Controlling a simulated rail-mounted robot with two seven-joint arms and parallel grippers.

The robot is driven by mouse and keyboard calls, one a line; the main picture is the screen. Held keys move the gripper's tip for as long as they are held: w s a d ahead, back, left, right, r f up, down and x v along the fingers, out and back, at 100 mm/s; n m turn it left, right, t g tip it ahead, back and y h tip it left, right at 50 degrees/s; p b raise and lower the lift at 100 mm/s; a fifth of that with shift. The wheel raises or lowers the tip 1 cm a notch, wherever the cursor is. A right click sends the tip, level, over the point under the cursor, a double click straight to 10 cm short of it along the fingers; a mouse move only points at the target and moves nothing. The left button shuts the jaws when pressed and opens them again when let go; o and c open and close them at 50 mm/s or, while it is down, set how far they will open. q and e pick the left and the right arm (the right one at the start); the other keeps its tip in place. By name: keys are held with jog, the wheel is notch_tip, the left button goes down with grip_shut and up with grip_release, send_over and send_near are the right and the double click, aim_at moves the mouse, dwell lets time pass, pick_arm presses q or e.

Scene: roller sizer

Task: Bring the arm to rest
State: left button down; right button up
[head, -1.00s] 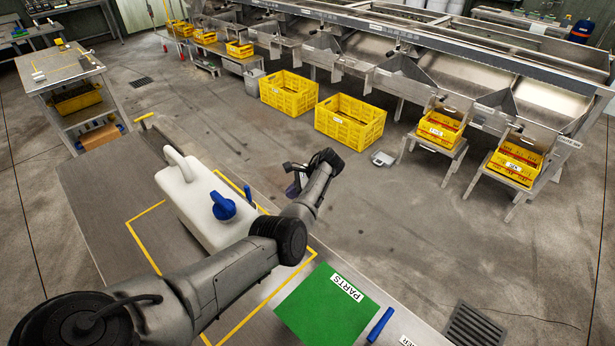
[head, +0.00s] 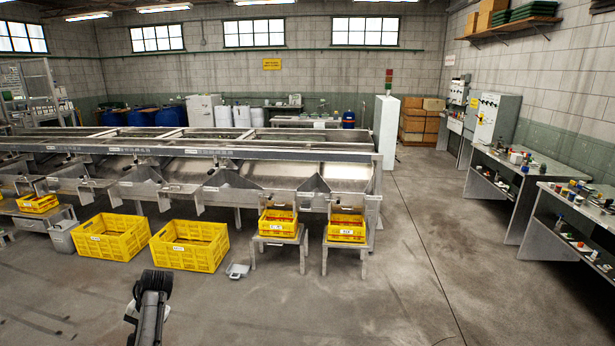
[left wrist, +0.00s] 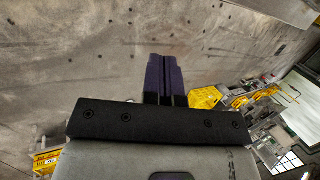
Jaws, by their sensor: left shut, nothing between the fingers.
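My left gripper (left wrist: 166,66) shows in the left wrist view with its dark fingers pressed together and nothing between them. It points out over the bare concrete floor, touching nothing that I can see. In the head view, part of my left arm (head: 152,297) rises from the bottom edge, left of the middle, in front of the yellow crates. Its fingers cannot be made out there. My right gripper is in neither view.
Two large yellow crates (head: 112,250) (head: 189,258) stand on the floor before the long steel sizer (head: 281,170). Two smaller yellow crates (head: 278,230) (head: 347,234) sit on stands. A grey scoop-like item (head: 237,270) lies nearby. Benches (head: 500,172) line the right wall. The floor between is clear.

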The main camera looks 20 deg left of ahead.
pick_arm(q)
jog(key=w+d+r+n+t+y, duration=0.1)
jog(key=w+d+r+n+t, duration=0.2)
jog(key=r, duration=0.5)
jog(key=w+r+t+y, duration=0.1)
jog(key=w+r+t, duration=0.1)
jog(key=r+t, duration=0.5)
jog(key=s+d+r+m+t, duration=0.2)
jog(key=d, duration=0.6)
jog(key=s+d+r+m+t, duration=0.1)
jog(key=d+t, duration=0.1)
jog(key=d, duration=0.7)
jog(key=s+d+f+m+h, duration=0.5)
jog(key=s+d+f, duration=0.6)
jog(key=s+d, duration=0.3)
jog(key=s+d+f+g, duration=0.2)
jog(key=s+f, duration=0.3)
jog(key=s, duration=0.2)
jog(key=s+d+f+g, duration=0.2)
jog(key=s+f+g, duration=0.1)
jog(key=s+f, duration=0.3)
jog(key=s+d+f+g+h, duration=0.1)
jog(key=s+d+f+g, duration=0.1)
jog(key=s+f, duration=0.4)
jog(key=shift+s+f+m+g, duration=0.2)
jog(key=shift+s+m+g, duration=0.1)
jog(key=shift+s, duration=1)
notch_tip(320, 180, up, 27)
jog(key=p, duration=2.7)
jog(key=shift+w, duration=0.4)
